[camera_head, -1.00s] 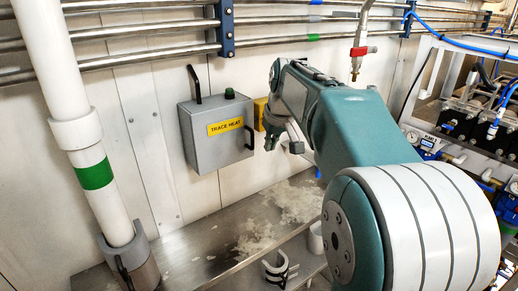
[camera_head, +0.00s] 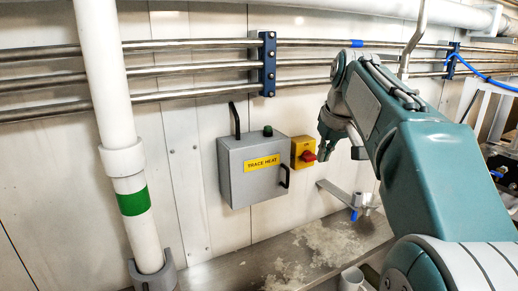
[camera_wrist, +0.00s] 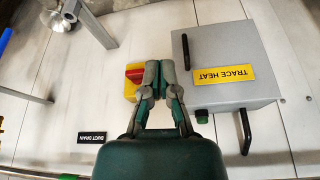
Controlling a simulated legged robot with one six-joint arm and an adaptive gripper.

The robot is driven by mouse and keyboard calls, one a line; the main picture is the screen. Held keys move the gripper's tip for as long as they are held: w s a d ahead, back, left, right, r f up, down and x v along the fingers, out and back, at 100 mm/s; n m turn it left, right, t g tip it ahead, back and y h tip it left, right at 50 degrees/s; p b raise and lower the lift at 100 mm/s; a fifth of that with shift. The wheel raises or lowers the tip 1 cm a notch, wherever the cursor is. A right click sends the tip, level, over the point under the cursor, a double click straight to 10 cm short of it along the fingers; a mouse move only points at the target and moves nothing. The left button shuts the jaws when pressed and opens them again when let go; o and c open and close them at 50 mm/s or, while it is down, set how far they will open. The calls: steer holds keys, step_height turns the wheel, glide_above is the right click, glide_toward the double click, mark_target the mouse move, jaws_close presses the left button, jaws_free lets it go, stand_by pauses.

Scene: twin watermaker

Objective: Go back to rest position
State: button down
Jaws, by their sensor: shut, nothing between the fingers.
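My gripper (camera_head: 326,149) is at the end of my teal arm, in front of the white wall panel and close to the red and yellow rotary switch (camera_head: 306,154) in the head view. In the wrist view my gripper (camera_wrist: 158,82) has its two fingers together with nothing between them. The switch (camera_wrist: 131,80) shows there just beside the fingers, partly hidden behind them. I cannot tell whether the fingers touch it.
A grey TRACE HEAT box (camera_head: 252,175) with a black handle is beside the switch. A white pipe (camera_head: 118,120) with a green band stands left. Metal pipes (camera_head: 190,70) cross the wall. A stained metal ledge (camera_head: 290,258) lies below.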

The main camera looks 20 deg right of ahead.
steer(key=s+a+f, duration=0.7)
steer(key=s+f, duration=0.2)
steer(key=s, duration=0.2)
steer(key=s+a+f+t, duration=0.1)
steer(key=s+a+f, duration=0.6)
steer(key=s+f, duration=0.2)
steer(key=shift+s+f+m, duration=0.3)
steer(key=shift+s+f, duration=0.1)
steer(key=shift+s, duration=0.8)
